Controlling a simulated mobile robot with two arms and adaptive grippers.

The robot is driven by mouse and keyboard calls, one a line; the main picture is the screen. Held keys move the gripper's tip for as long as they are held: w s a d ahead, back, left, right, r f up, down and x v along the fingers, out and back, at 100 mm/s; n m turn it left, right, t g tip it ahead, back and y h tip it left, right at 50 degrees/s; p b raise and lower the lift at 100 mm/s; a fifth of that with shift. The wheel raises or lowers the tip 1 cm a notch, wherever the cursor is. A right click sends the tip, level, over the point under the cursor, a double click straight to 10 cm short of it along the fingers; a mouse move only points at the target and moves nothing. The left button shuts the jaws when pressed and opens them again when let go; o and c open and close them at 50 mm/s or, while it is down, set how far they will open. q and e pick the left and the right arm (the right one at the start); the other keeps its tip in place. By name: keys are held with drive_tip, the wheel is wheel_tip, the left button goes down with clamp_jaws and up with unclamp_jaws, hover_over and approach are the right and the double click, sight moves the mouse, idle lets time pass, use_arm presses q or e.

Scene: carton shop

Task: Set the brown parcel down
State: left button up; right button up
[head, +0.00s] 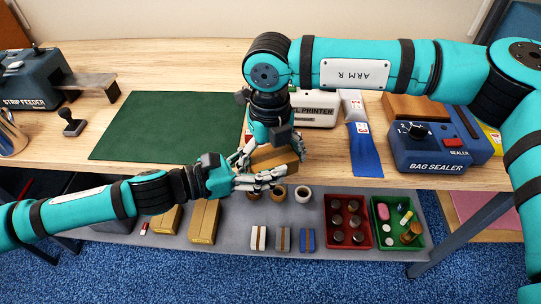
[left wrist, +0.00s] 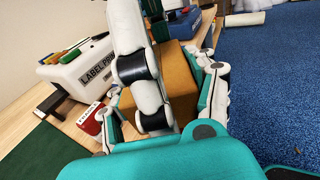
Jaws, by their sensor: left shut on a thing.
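The brown parcel (head: 275,158) is a small box near the table's front edge in the head view. It also shows in the left wrist view (left wrist: 180,78), between my left fingers. My left gripper (head: 262,178) is shut on it from the front left. My right gripper (head: 270,148) comes down from above, with its fingers around or beside the parcel. Overlapping fingers hide whether they grip it. I cannot tell whether the parcel touches the table.
A green mat (head: 160,125) lies left of the parcel, clear on top. The label printer (head: 315,108) stands behind, a blue strip (head: 364,150) and the bag sealer (head: 435,148) to the right. A lower grey shelf (head: 345,255) holds cartons, rolls, a red tray (head: 347,247) and a green tray (head: 378,237).

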drive_tip(key=c, duration=0.9)
use_arm(q)
drive_tip(key=o, duration=1.4)
